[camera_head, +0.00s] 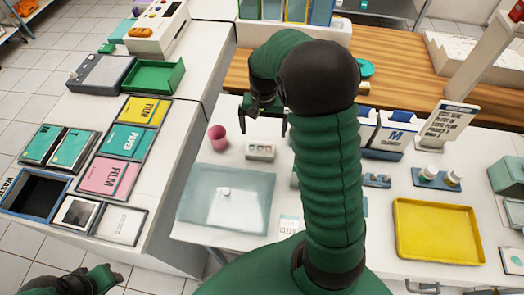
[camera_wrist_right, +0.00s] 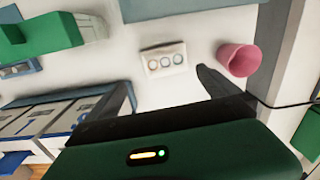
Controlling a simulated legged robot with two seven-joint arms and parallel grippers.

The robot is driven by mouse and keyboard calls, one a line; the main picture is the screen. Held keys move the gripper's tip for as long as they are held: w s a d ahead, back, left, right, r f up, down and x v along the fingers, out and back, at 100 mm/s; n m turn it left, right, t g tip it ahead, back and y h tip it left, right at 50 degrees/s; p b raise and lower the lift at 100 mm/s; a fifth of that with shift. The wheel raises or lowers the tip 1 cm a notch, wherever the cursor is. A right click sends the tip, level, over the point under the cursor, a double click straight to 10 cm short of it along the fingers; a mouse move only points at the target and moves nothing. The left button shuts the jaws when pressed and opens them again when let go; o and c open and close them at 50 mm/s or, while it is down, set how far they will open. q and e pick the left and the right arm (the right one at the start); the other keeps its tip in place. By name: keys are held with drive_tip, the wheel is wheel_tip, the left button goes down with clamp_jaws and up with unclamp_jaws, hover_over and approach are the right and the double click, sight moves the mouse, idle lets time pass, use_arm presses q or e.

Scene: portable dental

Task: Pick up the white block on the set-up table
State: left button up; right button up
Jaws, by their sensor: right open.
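A small white block (camera_head: 260,150) with three round holes sits on the white set-up table (camera_head: 200,235), between a pink cup and my right arm. It shows also in the right wrist view (camera_wrist_right: 164,59), upper middle, just beyond the fingers. My right gripper (camera_head: 268,117) is open and empty, above and behind the block in the head view; the fingers show apart in the wrist view (camera_wrist_right: 168,88). The arm hides part of the table to the right of the block. My left gripper (camera_head: 92,282) is at the bottom left, away from the block; its jaws are unclear.
The pink cup (camera_head: 217,137) stands close to the block's left. A translucent mat (camera_head: 250,205) with a small white piece lies in front. A yellow tray (camera_head: 437,228) and blue-white boxes (camera_head: 392,135) are right of my arm. Film boxes and a green tray (camera_head: 152,77) fill the left counter.

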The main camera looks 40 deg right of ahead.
hover_over(260, 149)
drive_tip(key=f, duration=0.6)
drive_tip(key=shift+s+a+f, duration=0.1)
drive_tip(key=shift+s+a, duration=0.05)
drive_tip(key=shift+a, duration=0.2)
drive_tip(key=f, duration=0.4)
drive_tip(key=shift+d+b, duration=0.3)
drive_tip(key=shift+d+f, duration=0.15)
drive_tip(key=shift+f, duration=0.3)
drive_tip(key=shift+a+r, duration=0.2)
drive_tip(key=shift+a, duration=0.05)
drive_tip(key=c, duration=0.7)
drive_tip(key=shift+d, duration=0.15)
drive_tip(key=c, duration=0.6)
